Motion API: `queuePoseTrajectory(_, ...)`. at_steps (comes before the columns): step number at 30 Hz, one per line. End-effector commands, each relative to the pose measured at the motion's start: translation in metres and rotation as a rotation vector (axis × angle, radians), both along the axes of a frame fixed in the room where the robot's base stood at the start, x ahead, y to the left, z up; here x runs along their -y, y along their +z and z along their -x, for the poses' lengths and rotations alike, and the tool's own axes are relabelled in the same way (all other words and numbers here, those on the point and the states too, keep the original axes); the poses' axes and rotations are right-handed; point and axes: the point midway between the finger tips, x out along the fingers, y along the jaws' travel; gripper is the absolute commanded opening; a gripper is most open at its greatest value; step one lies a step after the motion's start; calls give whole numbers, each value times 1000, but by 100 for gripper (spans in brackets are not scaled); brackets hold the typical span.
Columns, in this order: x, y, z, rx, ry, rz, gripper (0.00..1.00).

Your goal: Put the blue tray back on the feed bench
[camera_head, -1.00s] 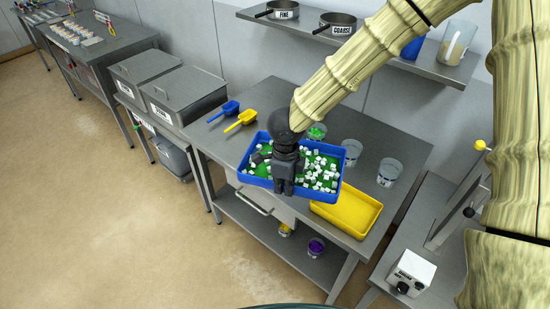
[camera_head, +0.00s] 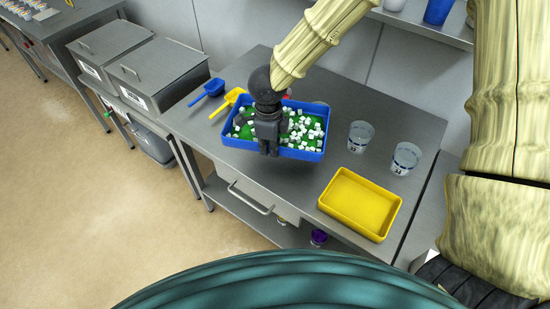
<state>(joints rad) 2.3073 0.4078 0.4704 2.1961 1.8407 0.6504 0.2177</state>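The blue tray (camera_head: 303,155) holds many small white cubes on a green layer. It is over the left part of the steel bench (camera_head: 375,106), beside the yellow scoop. My dark gripper (camera_head: 268,151) is at the tray's near wall, pointing down, and appears shut on it; the fingers' inner faces are hidden. The tray looks roughly level. I cannot tell whether its underside touches the bench top. No label shows which bench is the feed bench.
A yellow tray (camera_head: 360,203) lies at the bench's front right. Two clear cups (camera_head: 360,136) (camera_head: 405,158) stand behind it. A blue scoop (camera_head: 207,91) and a yellow scoop (camera_head: 228,101) lie at the left. Lidded grey bins (camera_head: 155,72) stand further left.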

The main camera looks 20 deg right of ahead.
Motion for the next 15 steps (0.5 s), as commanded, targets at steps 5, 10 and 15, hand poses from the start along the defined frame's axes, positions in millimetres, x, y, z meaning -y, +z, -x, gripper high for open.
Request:
queuePoseTrajectory(5, 0, -31, 0, 1, 0, 0, 0)
queuePoseTrajectory(10, 0, -42, 0, 1, 0, 0, 0)
queuePoseTrajectory(15, 0, -50, 0, 0, 1, 2, 0)
